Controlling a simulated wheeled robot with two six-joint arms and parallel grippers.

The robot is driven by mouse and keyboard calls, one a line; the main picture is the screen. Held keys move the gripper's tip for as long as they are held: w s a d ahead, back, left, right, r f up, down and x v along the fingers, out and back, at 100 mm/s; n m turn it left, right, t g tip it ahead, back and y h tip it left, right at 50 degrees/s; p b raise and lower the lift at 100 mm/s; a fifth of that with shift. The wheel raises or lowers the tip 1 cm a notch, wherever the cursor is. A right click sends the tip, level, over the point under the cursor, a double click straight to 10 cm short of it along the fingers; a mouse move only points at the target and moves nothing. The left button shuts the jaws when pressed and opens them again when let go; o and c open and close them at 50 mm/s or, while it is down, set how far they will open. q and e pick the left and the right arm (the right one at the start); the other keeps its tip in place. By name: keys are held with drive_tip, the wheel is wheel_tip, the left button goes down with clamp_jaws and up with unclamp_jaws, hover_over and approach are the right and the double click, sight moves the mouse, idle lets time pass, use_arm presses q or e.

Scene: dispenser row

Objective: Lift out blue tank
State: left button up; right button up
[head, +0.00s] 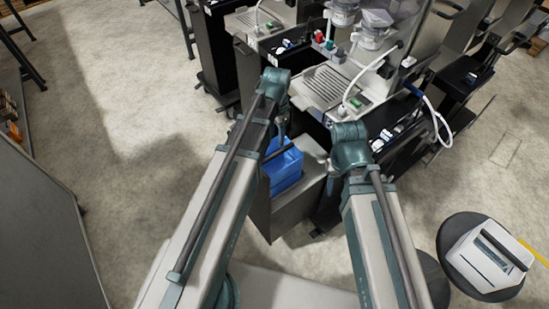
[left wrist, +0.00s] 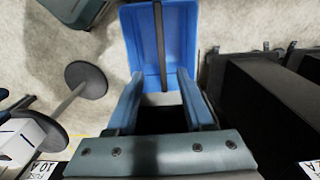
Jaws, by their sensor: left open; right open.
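The blue tank (head: 284,172) sits in an open, dark bin-like compartment (head: 262,212) at the front of the near machine. A thin dark bar (head: 279,152) crosses its top. My left gripper (head: 283,133) is above the tank, pointing down. In the left wrist view the blue tank (left wrist: 143,35) fills the top middle. The open left gripper (left wrist: 160,78) has one finger on each side of the dark bar (left wrist: 160,45), with gaps between. My right arm ends over the machine's front, right of the tank; its gripper fingers are hidden.
The near machine (head: 322,88) has a drip tray and a white hose (head: 350,98) close to my right wrist. More machines stand behind and to the right. A round dark stool (head: 452,235) carries a white box (head: 487,255).

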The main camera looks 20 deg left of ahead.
sight(275, 157)
use_arm(q)
drive_tip(key=shift+f, duration=0.15)
wheel_tip(275, 157, down, 8)
drive_tip(key=b, duration=0.8)
drive_tip(key=shift+f+b, duration=0.15)
drive_tip(key=shift+b, duration=0.2)
wheel_tip(275, 157, down, 5)
drive_tip(key=b, duration=0.5)
drive_tip(key=shift+a+f, duration=0.15)
clamp_jaws()
idle(0.7)
